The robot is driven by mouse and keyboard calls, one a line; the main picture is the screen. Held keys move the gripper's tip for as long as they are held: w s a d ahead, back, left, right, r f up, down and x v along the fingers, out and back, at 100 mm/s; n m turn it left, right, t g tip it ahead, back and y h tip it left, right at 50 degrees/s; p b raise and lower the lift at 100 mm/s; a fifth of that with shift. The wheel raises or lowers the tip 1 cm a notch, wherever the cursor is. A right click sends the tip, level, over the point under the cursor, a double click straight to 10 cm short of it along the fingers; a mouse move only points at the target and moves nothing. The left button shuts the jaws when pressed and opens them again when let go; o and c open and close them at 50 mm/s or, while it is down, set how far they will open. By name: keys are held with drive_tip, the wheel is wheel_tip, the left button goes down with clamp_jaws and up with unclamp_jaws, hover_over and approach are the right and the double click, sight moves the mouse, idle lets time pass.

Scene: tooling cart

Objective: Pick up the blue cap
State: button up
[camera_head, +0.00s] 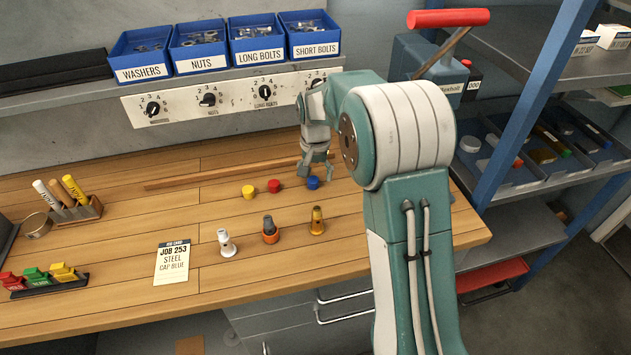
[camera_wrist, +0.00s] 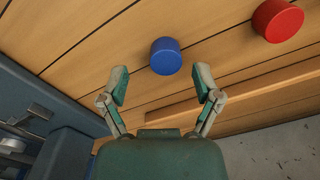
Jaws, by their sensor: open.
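The blue cap (camera_head: 313,183) stands on the wooden bench, at the right end of a row of three caps. In the wrist view the blue cap (camera_wrist: 166,56) lies just beyond my fingertips, roughly centred between them. My gripper (camera_head: 318,164) points down close to the blue cap in the head view. In the wrist view my gripper (camera_wrist: 160,84) is open and empty, with one finger to each side. The fingers do not appear to touch the cap.
A red cap (camera_head: 274,186) and a yellow cap (camera_head: 248,191) stand left of the blue one. A wooden strip (camera_head: 215,174) lies behind them. A job card (camera_head: 172,262) lies on the bench.

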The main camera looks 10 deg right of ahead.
drive_tip(key=shift+a+f, duration=0.3)
drive_tip(key=shift+f, duration=0.25)
drive_tip(key=shift+a+f, duration=0.3)
drive_tip(key=shift+f, duration=0.25)
drive_tip(key=shift+d, duration=0.15)
drive_tip(key=shift+c, duration=0.3)
drive_tip(key=shift+d, duration=0.25)
drive_tip(key=c, duration=0.7)
drive_tip(key=shift+c, duration=0.4)
drive_tip(key=shift+a, duration=0.1)
drive_tip(key=shift+a, duration=0.15)
drive_tip(key=shift+r, duration=0.2)
